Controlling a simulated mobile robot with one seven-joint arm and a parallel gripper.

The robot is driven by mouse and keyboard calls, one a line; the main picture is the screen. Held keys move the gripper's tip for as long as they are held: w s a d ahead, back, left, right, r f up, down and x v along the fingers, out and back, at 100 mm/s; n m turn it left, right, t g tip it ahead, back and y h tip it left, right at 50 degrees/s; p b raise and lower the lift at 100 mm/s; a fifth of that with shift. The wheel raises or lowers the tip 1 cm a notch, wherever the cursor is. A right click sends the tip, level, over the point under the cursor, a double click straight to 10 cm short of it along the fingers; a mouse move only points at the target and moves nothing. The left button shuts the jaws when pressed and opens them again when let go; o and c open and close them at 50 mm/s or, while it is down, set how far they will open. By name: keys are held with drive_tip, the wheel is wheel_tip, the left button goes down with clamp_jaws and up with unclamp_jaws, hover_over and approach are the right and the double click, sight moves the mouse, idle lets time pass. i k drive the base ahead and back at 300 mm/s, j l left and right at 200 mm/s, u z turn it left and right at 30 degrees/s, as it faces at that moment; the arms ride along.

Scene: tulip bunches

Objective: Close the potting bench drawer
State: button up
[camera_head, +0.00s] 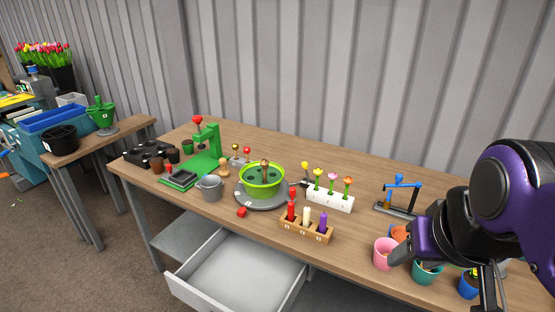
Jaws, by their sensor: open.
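The drawer (239,273) of the potting bench is pulled out under the bench's front edge. It is white and looks empty inside; its lower front part is cut off by the frame. The wooden bench top (150,182) runs above it from the left to the lower right. My gripper (490,292) shows only in part at the lower right, by the pots at the bench's right end, well to the right of the drawer. It is open, and its tips are cut off or hard to make out.
On the bench stand a green press (206,150), a green bowl (262,181), a grey pot (209,188), a wooden holder (306,229) with coloured pegs, a white flower block (330,197) and a pink pot (384,253). Floor at the lower left is clear.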

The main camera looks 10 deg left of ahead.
sight(231, 272)
drive_tip(key=u, duration=1.25)
